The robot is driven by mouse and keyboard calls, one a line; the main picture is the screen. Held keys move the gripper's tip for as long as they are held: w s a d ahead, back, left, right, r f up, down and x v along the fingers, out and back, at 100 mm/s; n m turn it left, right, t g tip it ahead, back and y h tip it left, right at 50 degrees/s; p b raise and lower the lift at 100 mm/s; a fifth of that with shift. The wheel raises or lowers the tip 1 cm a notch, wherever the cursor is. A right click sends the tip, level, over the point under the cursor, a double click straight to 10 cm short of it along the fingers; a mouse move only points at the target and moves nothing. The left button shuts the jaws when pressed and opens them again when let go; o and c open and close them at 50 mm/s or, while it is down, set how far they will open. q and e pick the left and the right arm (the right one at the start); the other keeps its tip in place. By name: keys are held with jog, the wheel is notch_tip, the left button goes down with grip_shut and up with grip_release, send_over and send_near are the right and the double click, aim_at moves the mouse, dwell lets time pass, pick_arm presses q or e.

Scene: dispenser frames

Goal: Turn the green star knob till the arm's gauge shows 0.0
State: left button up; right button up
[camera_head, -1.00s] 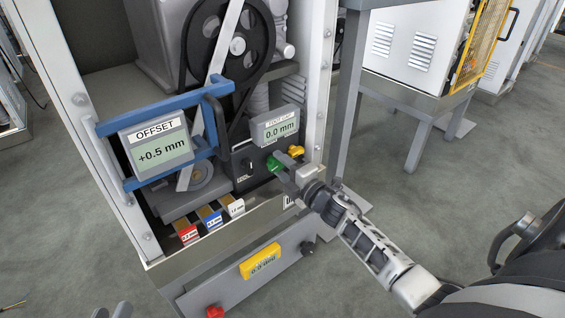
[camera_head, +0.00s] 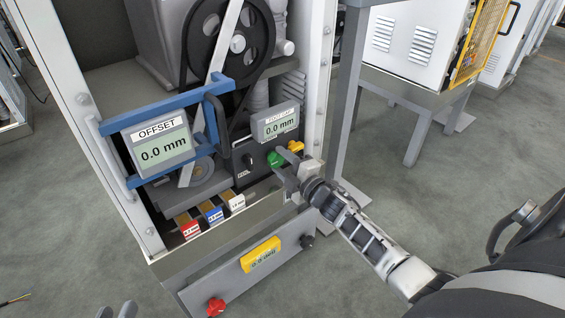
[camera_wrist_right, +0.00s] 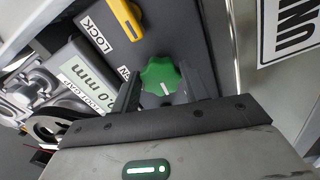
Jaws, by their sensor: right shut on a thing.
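The green star knob (camera_head: 275,159) sits on the dark panel inside the cabinet. My right gripper (camera_head: 281,165) is at it, its fingers on either side of the knob. In the right wrist view the knob (camera_wrist_right: 160,76) shows between the two fingertips, with a white mark on its face. The gauge labelled OFFSET (camera_head: 159,145) hangs on the blue arm (camera_head: 160,108) and reads 0.0 mm. A second, smaller gauge (camera_head: 276,124) above the knob also reads 0.0 mm. My left gripper (camera_head: 117,311) shows only as two separated fingertips at the bottom edge, empty.
A yellow lever (camera_head: 296,147) is beside the knob, next to a LOCK label (camera_wrist_right: 95,34) in the wrist view. Red, blue and white tagged pieces (camera_head: 213,215) lie in front below.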

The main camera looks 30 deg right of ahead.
jog(key=o, duration=1)
jog(key=shift+s, duration=0.4)
pick_arm(q)
jog(key=a+f+g+y+p, duration=0.1)
jog(key=p, duration=0.2)
jog(key=shift+f+m+p, duration=0.3)
jog(key=shift+p, duration=0.1)
pick_arm(e)
jog(key=s, duration=0.5)
jog(key=s+d, duration=0.1)
jog(key=s, duration=0.9)
jog(key=shift+d, duration=0.15)
